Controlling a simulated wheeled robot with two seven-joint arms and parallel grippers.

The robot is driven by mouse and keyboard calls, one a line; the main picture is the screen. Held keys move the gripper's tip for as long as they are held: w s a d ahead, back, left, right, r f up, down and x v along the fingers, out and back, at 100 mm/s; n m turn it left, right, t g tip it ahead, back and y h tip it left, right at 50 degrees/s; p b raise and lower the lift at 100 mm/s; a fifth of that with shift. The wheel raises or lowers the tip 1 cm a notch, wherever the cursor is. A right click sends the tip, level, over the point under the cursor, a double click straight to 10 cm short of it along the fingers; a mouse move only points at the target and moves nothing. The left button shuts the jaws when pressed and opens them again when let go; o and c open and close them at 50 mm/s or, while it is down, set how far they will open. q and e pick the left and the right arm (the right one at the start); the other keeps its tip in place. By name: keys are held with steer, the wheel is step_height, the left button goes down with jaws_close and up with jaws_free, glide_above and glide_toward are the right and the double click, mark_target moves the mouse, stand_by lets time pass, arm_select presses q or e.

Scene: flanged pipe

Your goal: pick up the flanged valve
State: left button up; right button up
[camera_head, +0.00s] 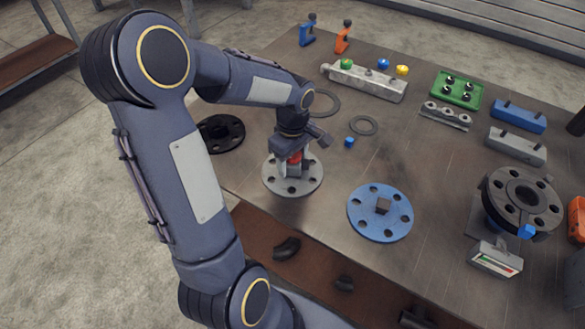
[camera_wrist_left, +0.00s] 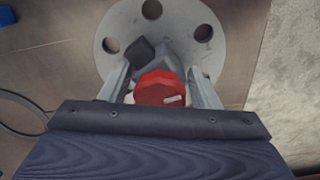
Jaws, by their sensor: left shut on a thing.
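The flanged valve has a grey round flange with bolt holes (camera_head: 309,184) and a red knob (camera_head: 295,157). It stands on the table at its near left part. In the left wrist view the flange (camera_wrist_left: 190,22) lies beyond the red knob (camera_wrist_left: 160,88). My left gripper (camera_head: 292,165) comes down from above and is shut on the valve's body, with one finger on each side of the knob. It also shows in the left wrist view (camera_wrist_left: 162,88). The flange looks to rest on the table top; I cannot tell whether it is lifted. My right gripper is not in view.
A blue flange (camera_head: 365,222) lies right of the valve, and a black flange (camera_head: 222,130) behind left. Two gasket rings and a small blue nut (camera_head: 349,142) lie behind. A dark flanged pipe (camera_head: 530,190) stands at the right.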

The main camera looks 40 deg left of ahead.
arm_select(q)
steer(key=shift+r, duration=0.1)
steer(key=shift+r, duration=0.8)
steer(key=s+d+r, duration=0.7)
steer(key=s+r, duration=0.4)
steer(key=s, duration=0.1)
steer(key=shift+r+b, duration=0.15)
steer(key=shift+b, duration=0.2)
stand_by(0.5)
